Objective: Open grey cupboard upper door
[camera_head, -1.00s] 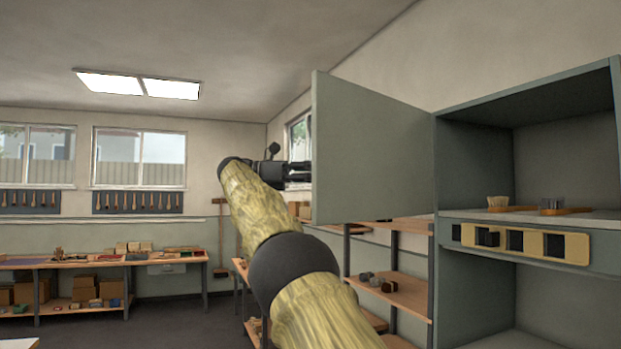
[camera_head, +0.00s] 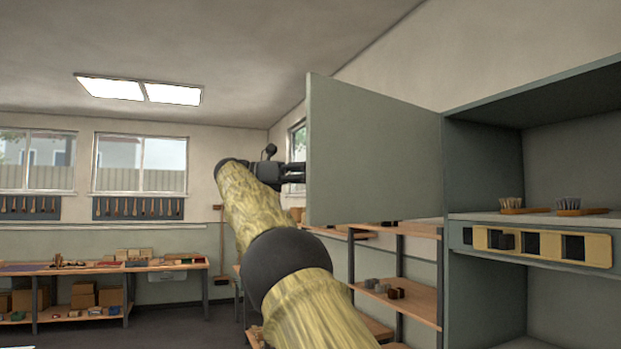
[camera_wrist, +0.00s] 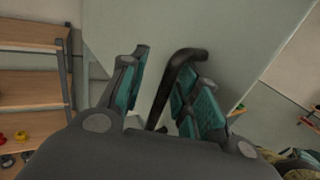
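The grey cupboard (camera_head: 483,170) stands at the right with its upper compartment exposed. Its upper door (camera_head: 372,150) is swung wide out to the left, hinged at the cupboard's left side. My gripper (camera_head: 292,172) is at the door's free edge in the head view, its fingertips partly hidden behind the door. In the wrist view, the dark curved door handle (camera_wrist: 172,85) lies between the teal-padded fingers of my gripper (camera_wrist: 168,88). A gap shows between the left finger and the handle; the handle is close to the right finger, contact unclear.
Two brushes (camera_head: 522,206) (camera_head: 580,206) lie on the cupboard shelf, above a yellow slotted piece (camera_head: 545,246). A wooden shelf rack (camera_head: 400,300) stands behind the door. A workbench (camera_head: 100,267) runs along the far wall. Floor (camera_head: 170,325) is clear at the left.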

